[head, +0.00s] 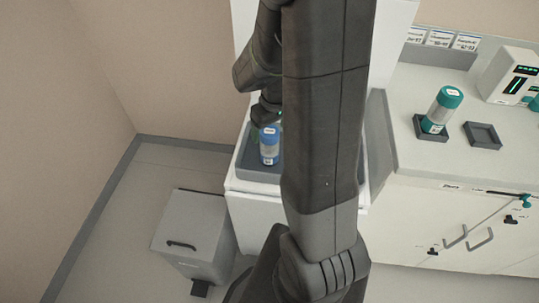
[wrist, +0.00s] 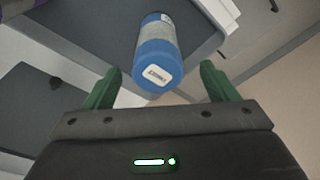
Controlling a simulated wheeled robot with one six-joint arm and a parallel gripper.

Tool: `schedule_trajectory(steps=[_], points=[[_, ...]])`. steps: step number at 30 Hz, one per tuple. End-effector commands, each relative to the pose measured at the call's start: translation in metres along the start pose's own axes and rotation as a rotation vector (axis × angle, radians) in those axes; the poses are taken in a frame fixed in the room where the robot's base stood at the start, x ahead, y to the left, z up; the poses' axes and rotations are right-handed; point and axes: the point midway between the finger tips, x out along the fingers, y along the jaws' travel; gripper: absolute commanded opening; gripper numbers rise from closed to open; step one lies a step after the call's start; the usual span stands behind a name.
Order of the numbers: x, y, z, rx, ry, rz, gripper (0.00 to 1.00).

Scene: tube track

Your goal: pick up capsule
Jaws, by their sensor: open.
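A capsule (head: 269,145) with a blue cap and a pale label stands on a grey tray in the head view, just left of my arm. In the wrist view the blue capsule (wrist: 158,55) lies between and beyond the green fingertips of my gripper (wrist: 158,85). The gripper is open, with a finger on each side and the capsule's labelled end facing the camera. I cannot tell whether either finger touches it. My arm hides most of the gripper in the head view.
The grey tray (head: 255,172) sits on a white stand. A teal-capped capsule (head: 441,108) stands in a dark holder on the right counter, beside an empty square holder (head: 483,135) and a device with green displays (head: 514,78). A grey bin (head: 190,233) stands on the floor.

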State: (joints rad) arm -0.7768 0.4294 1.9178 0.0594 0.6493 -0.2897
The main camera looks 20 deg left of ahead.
Motion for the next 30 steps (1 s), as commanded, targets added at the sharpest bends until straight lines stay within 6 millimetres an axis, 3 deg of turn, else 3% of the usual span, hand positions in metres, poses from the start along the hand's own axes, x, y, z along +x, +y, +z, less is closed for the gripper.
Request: schedule_trajectory(steps=[8,18,29,30], points=[[0.015,0.001,0.0,0.0,-0.003,-0.001,0.79],[0.053,0.003,-0.003,0.001,-0.002,-0.001,0.79],[0.059,0.004,-0.004,0.001,0.0,0.0,0.79],[0.059,0.004,-0.004,0.001,0.0,0.0,0.72]])
